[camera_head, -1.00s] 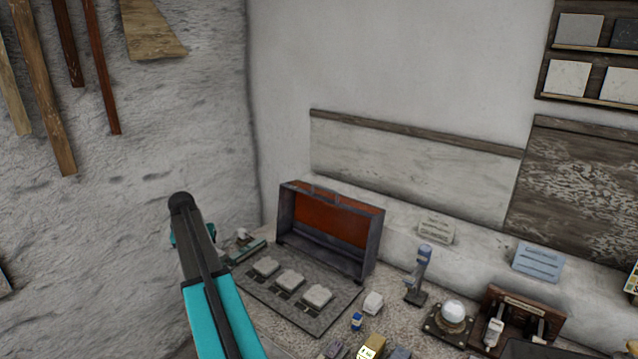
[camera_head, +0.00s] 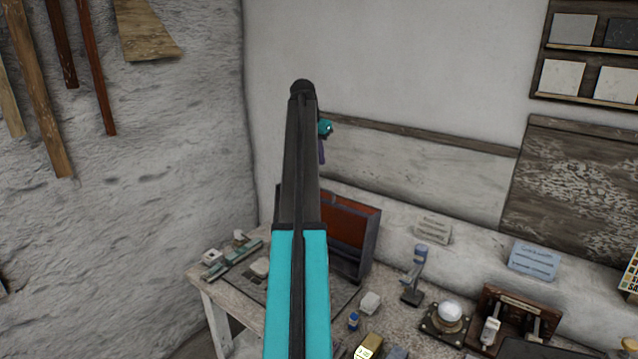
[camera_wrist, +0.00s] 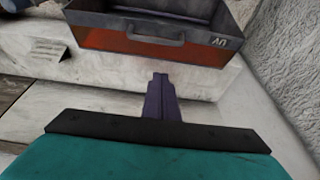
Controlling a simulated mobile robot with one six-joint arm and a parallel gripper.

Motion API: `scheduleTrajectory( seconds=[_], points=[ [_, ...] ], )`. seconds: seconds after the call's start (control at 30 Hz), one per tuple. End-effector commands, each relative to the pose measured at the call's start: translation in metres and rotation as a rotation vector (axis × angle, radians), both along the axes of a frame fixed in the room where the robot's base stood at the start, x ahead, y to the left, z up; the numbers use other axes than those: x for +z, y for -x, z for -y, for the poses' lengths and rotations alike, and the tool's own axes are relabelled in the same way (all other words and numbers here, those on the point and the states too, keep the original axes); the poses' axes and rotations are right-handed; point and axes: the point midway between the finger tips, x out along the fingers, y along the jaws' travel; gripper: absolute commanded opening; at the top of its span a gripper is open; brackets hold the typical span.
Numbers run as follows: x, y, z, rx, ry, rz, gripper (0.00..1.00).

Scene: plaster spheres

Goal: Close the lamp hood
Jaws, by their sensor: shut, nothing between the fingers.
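The lamp hood (camera_head: 348,222) is a dark grey box with a red-orange inside, standing open and upright at the back of its dark base plate (camera_head: 342,296). My arm hides its left part and much of the plate. In the wrist view the hood (camera_wrist: 200,58) shows at the top, with a red panel, a grey handle (camera_wrist: 155,40) and a "UV" mark. My gripper (camera_head: 321,156) is above the hood in the head view, mostly behind my arm. Its purple fingers (camera_wrist: 161,78) are shut and empty, and appear apart from the handle.
The wall behind is close.

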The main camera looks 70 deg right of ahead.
Motion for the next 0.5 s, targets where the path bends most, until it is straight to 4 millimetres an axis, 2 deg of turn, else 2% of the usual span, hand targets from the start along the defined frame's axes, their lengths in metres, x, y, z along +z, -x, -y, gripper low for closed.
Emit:
scheduleTrajectory(
  seconds=[0.1, 0.5],
  points=[
    [0.0032, 0.0087, -0.0002, -0.012, 0.009, 0.003, 0.00],
    [0.0002, 0.0078, -0.0001, -0.010, 0.009, 0.003, 0.00]
  ],
)
